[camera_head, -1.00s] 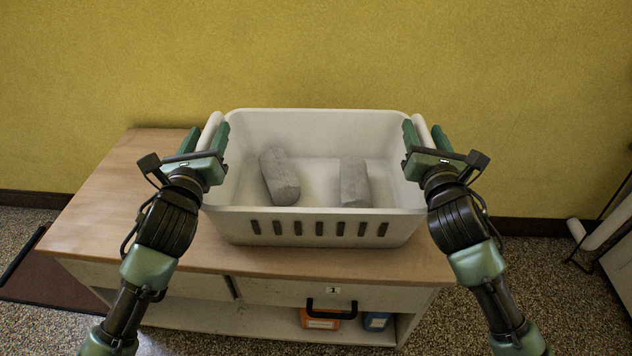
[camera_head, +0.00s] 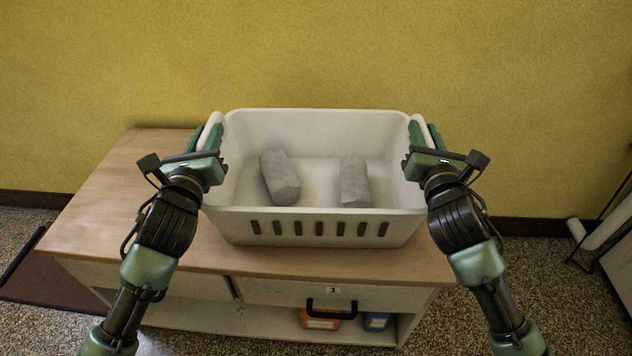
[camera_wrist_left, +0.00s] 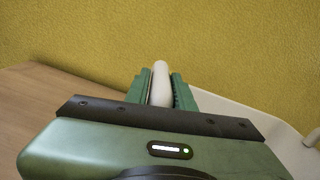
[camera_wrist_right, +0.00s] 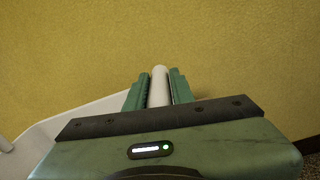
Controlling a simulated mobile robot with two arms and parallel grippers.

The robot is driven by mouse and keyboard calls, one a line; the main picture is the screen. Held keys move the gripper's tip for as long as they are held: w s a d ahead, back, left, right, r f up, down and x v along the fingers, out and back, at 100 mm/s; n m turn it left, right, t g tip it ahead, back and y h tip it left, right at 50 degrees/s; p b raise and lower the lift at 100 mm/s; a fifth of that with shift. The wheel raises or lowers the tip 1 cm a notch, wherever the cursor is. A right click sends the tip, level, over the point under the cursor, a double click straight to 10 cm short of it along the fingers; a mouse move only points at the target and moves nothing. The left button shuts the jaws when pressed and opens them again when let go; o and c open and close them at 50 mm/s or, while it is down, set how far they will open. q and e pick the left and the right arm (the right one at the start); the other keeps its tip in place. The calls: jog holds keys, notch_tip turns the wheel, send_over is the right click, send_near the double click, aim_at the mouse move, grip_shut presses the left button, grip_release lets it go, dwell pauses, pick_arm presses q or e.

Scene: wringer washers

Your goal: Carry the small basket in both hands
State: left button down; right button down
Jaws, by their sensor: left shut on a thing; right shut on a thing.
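The small basket (camera_head: 318,216) is white, with a row of dark slots in its front wall. It stands upright on the wooden top of a cabinet in the head view. Two grey rolled pieces lie inside it, one on the left (camera_head: 279,177) and one on the right (camera_head: 354,183). My left gripper (camera_head: 208,139) is shut on the basket's left handle, a white bar seen between its fingers in the left wrist view (camera_wrist_left: 160,85). My right gripper (camera_head: 424,136) is shut on the right handle, which shows between its fingers in the right wrist view (camera_wrist_right: 159,87).
The cabinet (camera_head: 110,200) has bare wood to the left of the basket. Orange (camera_head: 320,319) and blue (camera_head: 376,321) items sit on its lower shelf. A yellow wall (camera_head: 320,50) is close behind. A dark mat (camera_head: 60,270) lies on the floor at left. White equipment (camera_head: 608,235) stands at the right edge.

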dwell(0.8)
